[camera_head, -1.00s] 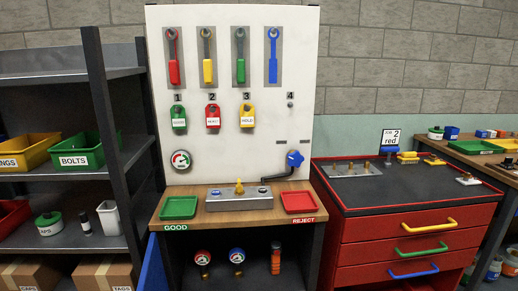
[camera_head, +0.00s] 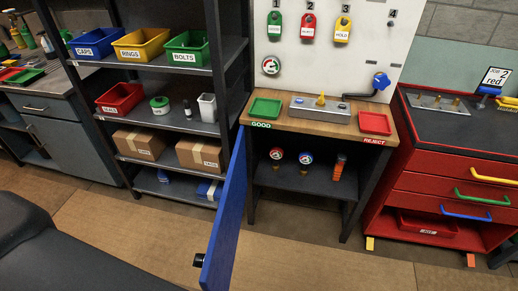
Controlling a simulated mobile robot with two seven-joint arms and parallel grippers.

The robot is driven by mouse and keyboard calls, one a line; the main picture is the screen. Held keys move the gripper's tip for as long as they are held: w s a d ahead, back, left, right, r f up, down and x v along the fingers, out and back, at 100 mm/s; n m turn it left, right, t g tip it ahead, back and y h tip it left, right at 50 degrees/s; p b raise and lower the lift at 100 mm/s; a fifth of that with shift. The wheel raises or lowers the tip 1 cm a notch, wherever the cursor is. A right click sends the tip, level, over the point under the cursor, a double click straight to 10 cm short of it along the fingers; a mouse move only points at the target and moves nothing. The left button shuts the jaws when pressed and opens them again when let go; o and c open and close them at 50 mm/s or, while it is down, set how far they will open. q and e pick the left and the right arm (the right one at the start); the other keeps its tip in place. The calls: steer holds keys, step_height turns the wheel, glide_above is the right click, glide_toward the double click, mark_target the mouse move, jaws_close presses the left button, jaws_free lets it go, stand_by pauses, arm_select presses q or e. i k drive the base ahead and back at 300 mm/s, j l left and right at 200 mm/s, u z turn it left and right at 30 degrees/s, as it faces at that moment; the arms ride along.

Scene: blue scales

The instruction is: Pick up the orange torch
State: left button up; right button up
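An orange torch (camera_head: 339,167) stands on the dark shelf (camera_head: 304,185) inside the open space under the small wooden bench. It is at the right end of a row with two round gauges, one red-rimmed (camera_head: 276,155) and one blue-rimmed (camera_head: 305,159). Nothing covers the torch from this view. Neither of my grippers is in view.
A blue door (camera_head: 226,225) stands swung open from the left of the bench, reaching forward over the floor. A dark shelf unit with bins and boxes is at left, a red drawer cabinet (camera_head: 432,180) at right. The floor (camera_head: 320,262) before the bench is clear.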

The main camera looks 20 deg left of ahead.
mark_target(338, 172)
steer(key=j+z, duration=0.3)
steer(key=j, duration=1.6)
steer(key=k+l, duration=0.15)
steer(key=k+l+u, duration=0.1)
steer(key=l, duration=0.2)
steer(key=k+l+u, duration=0.1)
steer(key=l, duration=0.2)
steer(key=k+l+u, duration=0.1)
steer(key=l, duration=0.15)
steer(key=l+u, duration=0.15)
steer(key=l, duration=0.3)
steer(key=i+l+u, duration=0.15)
steer(key=l, duration=0.3)
steer(key=i+l+u, duration=0.1)
steer(key=l, duration=0.2)
steer(key=i+l+u, duration=0.2)
steer(key=l, duration=0.4)
steer(key=i, duration=0.1)
